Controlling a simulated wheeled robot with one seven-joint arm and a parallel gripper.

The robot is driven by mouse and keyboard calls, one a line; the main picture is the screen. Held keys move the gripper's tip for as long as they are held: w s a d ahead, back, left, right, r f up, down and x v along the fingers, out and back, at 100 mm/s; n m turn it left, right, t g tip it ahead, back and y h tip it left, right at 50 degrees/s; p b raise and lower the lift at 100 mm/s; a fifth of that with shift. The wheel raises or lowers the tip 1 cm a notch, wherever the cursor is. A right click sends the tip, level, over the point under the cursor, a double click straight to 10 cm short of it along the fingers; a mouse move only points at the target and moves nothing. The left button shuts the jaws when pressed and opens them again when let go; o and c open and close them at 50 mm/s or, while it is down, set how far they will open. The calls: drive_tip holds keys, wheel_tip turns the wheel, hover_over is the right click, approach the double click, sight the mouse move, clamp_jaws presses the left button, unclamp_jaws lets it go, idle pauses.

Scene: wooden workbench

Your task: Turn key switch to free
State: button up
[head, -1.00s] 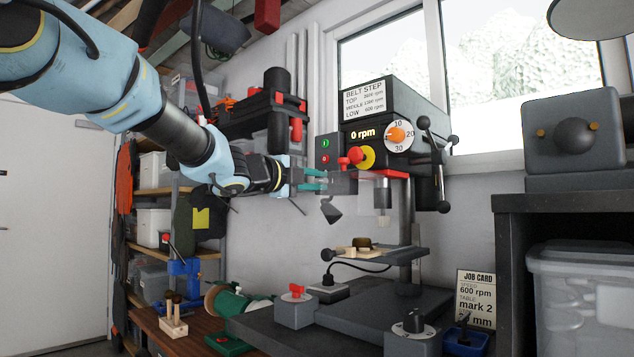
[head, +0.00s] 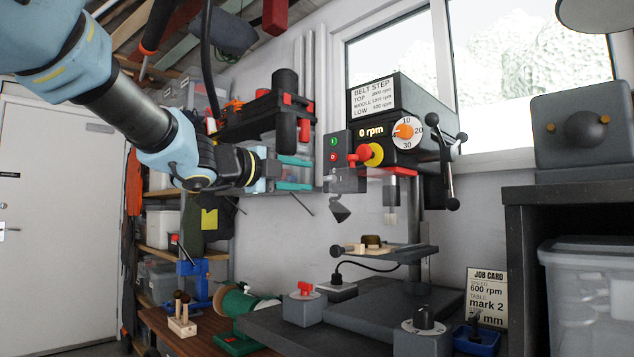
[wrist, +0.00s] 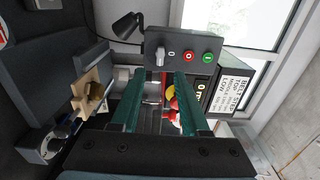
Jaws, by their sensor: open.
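The grey control box of the drill press has a green button (head: 333,141) and a red button (head: 333,157). In the wrist view the box (wrist: 205,42) lies sideways, with a small silver piece (wrist: 160,56), which looks like the key switch, at its left end beside a white mark. I cannot read its position label. My gripper (head: 306,174) is open, its two teal fingers spread and empty, just left of the box. In the wrist view my gripper (wrist: 160,75) has its fingertips on either side of the silver piece, apparently short of it. Exact depth is unclear.
A red stop knob on a yellow collar (head: 371,154) sits right of the box. A dark lamp head (head: 340,213) hangs below it. The drill table (head: 400,251) carries a wooden piece. A red-knobbed grey box (head: 303,307) stands on the bench below.

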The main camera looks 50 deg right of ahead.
drive_tip(key=shift+w+a, duration=0.1)
drive_tip(key=shift+a, duration=1.45)
drive_tip(key=w+a+f+n+t+y+p, duration=0.2)
drive_tip(key=w+a+f+n+t, duration=0.3)
drive_tip(key=w, duration=0.4)
drive_tip(key=w+a+f+n+t+y+p, duration=0.2)
drive_tip(key=w+a+f+n+t+y, duration=0.15)
drive_tip(key=w+a+n, duration=0.45)
drive_tip(key=w+a+f+n+t+y+p, duration=0.1)
drive_tip(key=w+a+f+n+y, duration=0.25)
drive_tip(key=a, duration=0.35)
drive_tip(key=w+a+f+n+t+y+p, duration=0.1)
drive_tip(key=w+a+f+n+y, duration=0.1)
drive_tip(key=w+a+f+n, duration=0.3)
drive_tip(key=s+a+f+n+g+y+p, duration=0.1)
drive_tip(key=s+a+f+n+y, duration=0.15)
drive_tip(key=a+f, duration=0.4)
drive_tip(key=s+a+f+n+g+y+p, duration=0.1)
drive_tip(key=s+a+f+n+y+p, duration=0.2)
drive_tip(key=a, duration=0.7)
drive_tip(key=s+a+f+n+g+y+p, duration=0.1)
drive_tip(key=s+a+f+n+g, duration=0.5)
drive_tip(key=s+a, duration=0.5)
drive_tip(key=s+n, duration=0.1)
drive_tip(key=n, duration=0.1)
drive_tip(key=shift+s+a+f+n, duration=0.2)
drive_tip(key=shift+s+a+n, duration=0.1)
drive_tip(key=shift+s, duration=0.1)
